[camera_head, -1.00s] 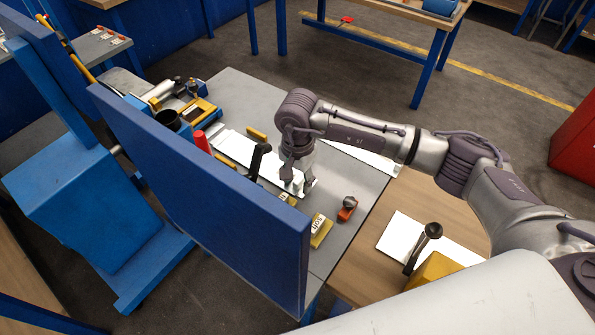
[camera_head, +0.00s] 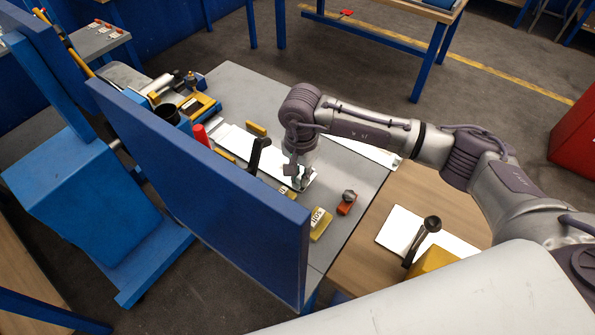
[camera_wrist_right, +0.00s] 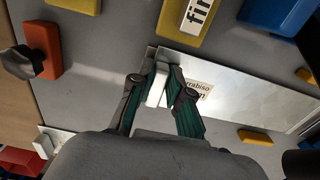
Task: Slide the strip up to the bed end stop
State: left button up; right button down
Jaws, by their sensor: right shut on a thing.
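The pale metallic strip (camera_head: 262,160) lies flat on the grey bed (camera_head: 348,195), with its near end under my right gripper (camera_head: 302,181). In the right wrist view the strip (camera_wrist_right: 240,88) runs to the right and carries a printed label. My right gripper (camera_wrist_right: 157,88) is shut on a small white block (camera_wrist_right: 157,84) at the strip's end, one finger on each side. A yellow block with a printed label (camera_wrist_right: 192,16) sits just beyond the strip's edge. I cannot tell which part is the end stop. My left gripper is out of view.
A blue panel (camera_head: 205,185) stands along the bed's left side. An orange clamp with a dark knob (camera_head: 347,203) sits near the bed's right edge. Yellow pieces (camera_head: 256,128) lie beside the strip. A black lever (camera_head: 258,155) rises close to my gripper.

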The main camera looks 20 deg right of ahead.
aim_at(325, 198)
jog(key=shift+s+d+p, duration=0.2)
jog(key=shift+s+d, duration=0.95)
jog(key=shift+s, duration=0.3)
jog(key=shift+s+d+p, duration=0.15)
jog(key=shift+s+d, duration=0.95)
jog(key=shift+s, duration=0.35)
jog(key=c, duration=1)
grip_release()
jog(key=shift+c, duration=0.2)
notch_tip(325, 198, up, 12)
